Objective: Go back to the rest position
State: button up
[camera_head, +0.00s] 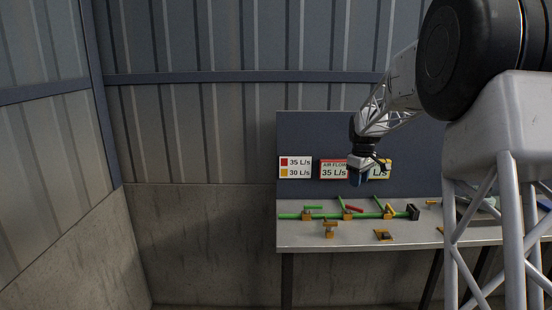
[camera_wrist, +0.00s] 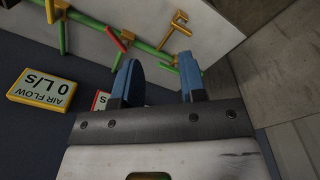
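My gripper (camera_head: 357,178) hangs above the back of the table (camera_head: 300,236), in front of the signs on the back panel. In the wrist view its two blue fingers (camera_wrist: 160,78) stand apart with nothing held between them. Below it, a green pipe (camera_head: 290,216) runs along the table with several brass-coloured fittings. Its handles are green (camera_head: 313,208), red (camera_head: 353,209) and yellow (camera_head: 389,208). The pipe also shows beyond the fingers in the wrist view (camera_wrist: 150,49). The gripper appears clear of the pipe.
A dark block (camera_head: 413,212) sits at the pipe's right end. Brass-coloured pieces (camera_head: 330,229) (camera_head: 384,235) lie near the front. A legend sign (camera_head: 296,167) and a red-edged sign (camera_head: 331,172) are on the panel. A yellow sign reads 0 L/S (camera_wrist: 42,91).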

jog(key=s+a+r+m, duration=0.1)
jog(key=s+a+r, duration=0.15)
jog(key=s, duration=0.65)
jog(key=s+a+r+m+t, duration=0.1)
jog(key=s+a+r+m, duration=0.15)
jog(key=s, duration=0.65)
jog(key=s+a+r+m, duration=0.1)
jog(key=s+a+r, duration=0.15)
jog(key=s, duration=0.65)
jog(key=s+a+f+m, duration=0.1)
jog(key=s+f, duration=0.1)
jog(key=s, duration=0.7)
jog(key=s+f+m, duration=0.1)
jog(key=s+f, duration=0.1)
jog(key=s, duration=0.8)
jog(key=s+a+f+m+t, duration=0.1)
jog(key=s+f+m, duration=0.1)
jog(key=s, duration=0.8)
jog(key=shift+a+f, duration=0.3)
jog(key=shift+f, duration=0.3)
